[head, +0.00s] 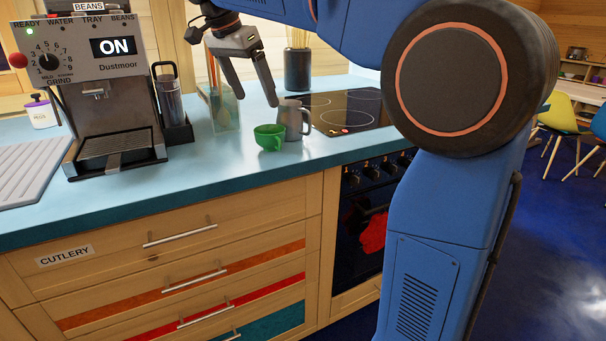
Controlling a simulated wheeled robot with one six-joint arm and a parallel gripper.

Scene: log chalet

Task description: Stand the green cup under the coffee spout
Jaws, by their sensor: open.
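The green cup (269,137) stands upright on the blue counter, just left of a grey jug. The coffee machine (105,90) stands on the counter at the left, with its display reading ON. Its coffee spout (96,93) hangs over a slatted drip tray (113,143), with nothing standing under it. My gripper (257,101) points down above and behind the cup in the picture, with its two fingers spread apart and nothing between them.
The grey jug (292,120) is close beside the cup. A dark container (173,108) stands right of the machine, near a clear upright panel (222,107). The black hob (345,110) lies to the right.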

